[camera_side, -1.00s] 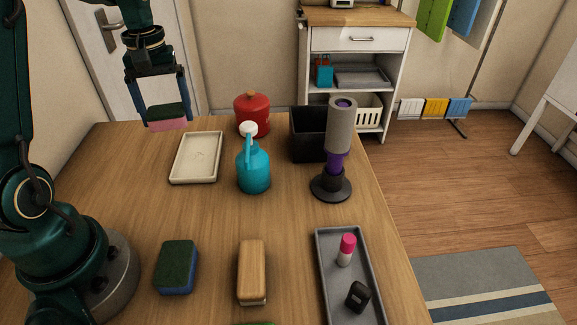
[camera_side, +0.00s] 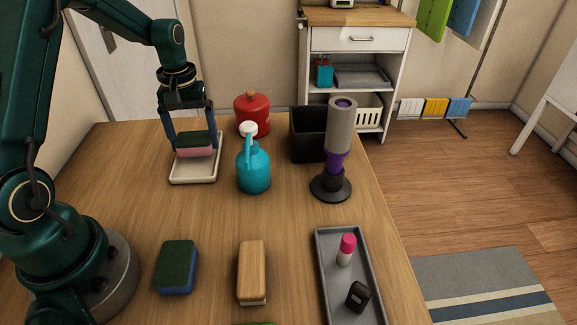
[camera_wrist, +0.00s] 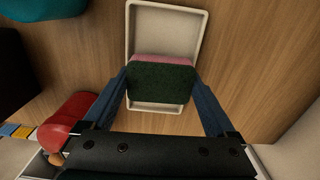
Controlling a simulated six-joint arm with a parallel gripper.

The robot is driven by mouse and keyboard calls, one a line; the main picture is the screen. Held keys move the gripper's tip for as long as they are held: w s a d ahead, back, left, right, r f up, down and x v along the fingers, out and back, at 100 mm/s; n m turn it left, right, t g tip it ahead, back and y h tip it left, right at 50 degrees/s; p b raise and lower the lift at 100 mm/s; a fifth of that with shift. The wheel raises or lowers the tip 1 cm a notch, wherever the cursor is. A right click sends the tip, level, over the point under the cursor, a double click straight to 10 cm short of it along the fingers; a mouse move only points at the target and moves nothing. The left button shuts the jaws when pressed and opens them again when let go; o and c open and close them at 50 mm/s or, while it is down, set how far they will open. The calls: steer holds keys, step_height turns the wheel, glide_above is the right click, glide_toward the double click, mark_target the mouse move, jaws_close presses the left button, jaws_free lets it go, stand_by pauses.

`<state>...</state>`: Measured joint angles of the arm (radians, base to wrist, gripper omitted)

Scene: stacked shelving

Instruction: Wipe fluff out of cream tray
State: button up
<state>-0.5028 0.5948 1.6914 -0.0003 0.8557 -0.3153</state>
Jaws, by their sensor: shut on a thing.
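The cream tray (camera_side: 181,177) lies on the wooden table at the back left. My gripper (camera_side: 194,151) is shut on a sponge (camera_side: 195,139) with a dark green top and pink underside. The sponge is over the tray, low down; I cannot tell if it touches the tray floor. In the wrist view the sponge (camera_wrist: 161,82) sits between the blue fingers, over the lower part of the tray (camera_wrist: 133,40). The bare part of the tray shows no clear fluff; what lies under the sponge is hidden.
A turquoise jug (camera_side: 254,168) stands close to the right of the tray, with a red canister (camera_side: 252,114) behind. A black bin (camera_side: 306,136) and a grey-purple device (camera_side: 340,140) are further right. A green-blue sponge (camera_side: 177,266), wooden brush (camera_side: 252,270) and grey tray (camera_side: 331,287) lie in front.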

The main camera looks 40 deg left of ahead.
stand_by(0.4)
steer(key=shift+f, duration=0.5)
steer(key=o, duration=0.8)
steer(key=shift+r, duration=0.25)
steer(key=c, duration=1)
steer(key=shift+r, duration=0.15)
steer(key=shift+c, duration=0.2)
